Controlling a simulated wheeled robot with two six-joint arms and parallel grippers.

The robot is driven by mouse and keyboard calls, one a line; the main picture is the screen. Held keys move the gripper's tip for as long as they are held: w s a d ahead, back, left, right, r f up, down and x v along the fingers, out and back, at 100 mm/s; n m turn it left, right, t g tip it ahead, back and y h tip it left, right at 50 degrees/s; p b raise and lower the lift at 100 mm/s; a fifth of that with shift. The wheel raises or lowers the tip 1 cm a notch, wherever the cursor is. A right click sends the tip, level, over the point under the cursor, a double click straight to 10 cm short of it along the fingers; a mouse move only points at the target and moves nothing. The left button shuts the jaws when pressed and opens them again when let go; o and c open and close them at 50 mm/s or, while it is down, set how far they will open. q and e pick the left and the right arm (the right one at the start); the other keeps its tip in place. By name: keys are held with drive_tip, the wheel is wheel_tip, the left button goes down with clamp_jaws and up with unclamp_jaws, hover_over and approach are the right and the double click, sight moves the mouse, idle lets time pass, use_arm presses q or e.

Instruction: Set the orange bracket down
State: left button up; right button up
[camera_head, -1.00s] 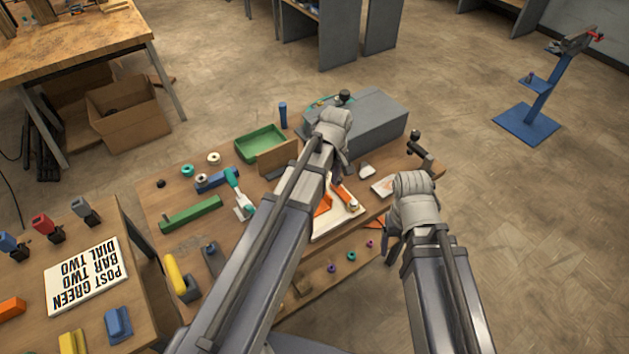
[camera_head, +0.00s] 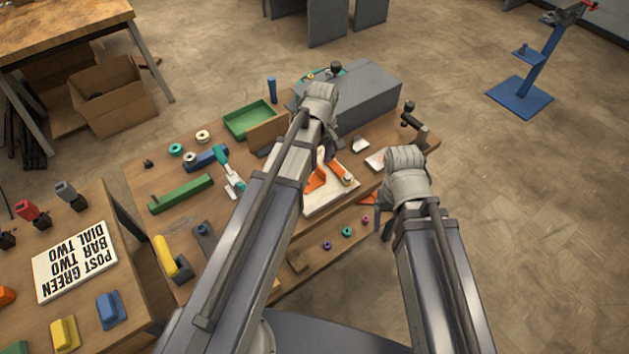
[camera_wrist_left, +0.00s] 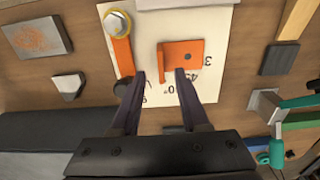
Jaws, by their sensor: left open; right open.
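The orange bracket (camera_wrist_left: 182,55) rests on a white sheet (camera_wrist_left: 220,90) with printed angle marks, seen in the left wrist view. Its bent-up edge is on the left and a dark hole shows in its plate. In the head view the bracket (camera_head: 315,183) shows just right of my left forearm. My left gripper (camera_wrist_left: 160,74) is open, with one fingertip beside the bracket's left edge and the other at its near edge. Whether either finger touches it I cannot tell. My right gripper (camera_head: 384,222) is open over the bench's right front side; its fingertips are partly hidden.
An orange bar (camera_wrist_left: 121,50) with a round metal end lies left of the bracket in the wrist view. A grey box (camera_head: 365,95), green tray (camera_head: 250,120) and teal-handled tool (camera_head: 224,165) are on the bench. Small coloured rings lie near the front edge.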

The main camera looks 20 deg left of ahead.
sight(321, 168)
use_arm(q)
wheel_tip(321, 168, down, 4)
drive_tip(key=b, duration=0.3)
drive_tip(key=shift+s+f+b, duration=0.1)
drive_tip(key=shift+f+b, duration=0.15)
drive_tip(key=shift+b, duration=0.15)
drive_tip(key=shift+r, duration=0.1)
drive_tip(key=shift+c, duration=0.3)
clamp_jaws()
idle(0.5)
